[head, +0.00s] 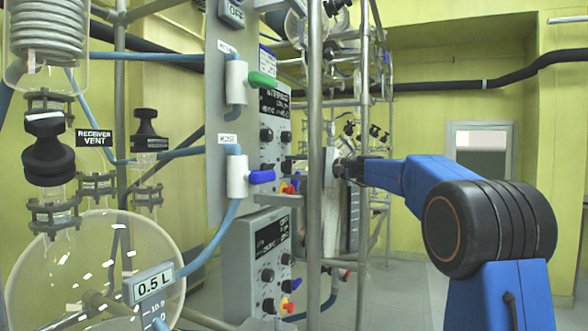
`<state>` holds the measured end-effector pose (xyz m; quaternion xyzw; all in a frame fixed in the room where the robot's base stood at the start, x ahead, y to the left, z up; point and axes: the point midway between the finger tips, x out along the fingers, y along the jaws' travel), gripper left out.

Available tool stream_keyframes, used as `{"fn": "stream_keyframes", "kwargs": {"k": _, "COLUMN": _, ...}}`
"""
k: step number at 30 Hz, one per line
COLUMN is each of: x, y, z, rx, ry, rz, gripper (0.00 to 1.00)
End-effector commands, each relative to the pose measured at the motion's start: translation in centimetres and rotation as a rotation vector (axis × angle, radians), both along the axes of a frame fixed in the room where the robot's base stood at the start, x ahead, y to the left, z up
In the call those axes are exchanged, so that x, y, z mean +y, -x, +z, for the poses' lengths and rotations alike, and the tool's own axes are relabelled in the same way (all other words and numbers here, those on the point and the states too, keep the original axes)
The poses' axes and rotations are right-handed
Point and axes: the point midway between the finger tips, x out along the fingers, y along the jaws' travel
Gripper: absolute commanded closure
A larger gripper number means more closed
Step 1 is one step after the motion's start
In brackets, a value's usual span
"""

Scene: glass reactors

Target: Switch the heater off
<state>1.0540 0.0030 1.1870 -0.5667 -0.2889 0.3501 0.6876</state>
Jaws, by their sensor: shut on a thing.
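My gripper (342,169) is at the end of the blue arm, in the middle of the head view beside a metal pole. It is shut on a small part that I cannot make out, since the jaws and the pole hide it. The heater is not clearly marked in this view. An upper grey control box (274,150) and a lower grey control box (262,268) have black knobs and coloured buttons, left of my gripper. Their small labels are too blurred to read. A grey metal body (345,222) stands just below my gripper, partly behind poles.
A glass vessel marked 0.5 L (70,250) stands at the left. A grey panel (215,60) carries a green-handled valve (262,80) and a blue-handled valve (262,177). Upright metal poles (314,230) stand close to my gripper. The floor (410,285) is clear beyond my arm.

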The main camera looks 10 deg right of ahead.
Motion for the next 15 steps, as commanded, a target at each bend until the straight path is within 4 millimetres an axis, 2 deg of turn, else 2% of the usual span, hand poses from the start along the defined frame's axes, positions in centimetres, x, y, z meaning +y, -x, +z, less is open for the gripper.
{"fn": "stream_keyframes", "kwargs": {"k": 15, "x": 0.01, "y": 0.03, "z": -0.22, "rx": -0.158, "ry": 0.118, "rz": 0.001, "gripper": 0.82}}
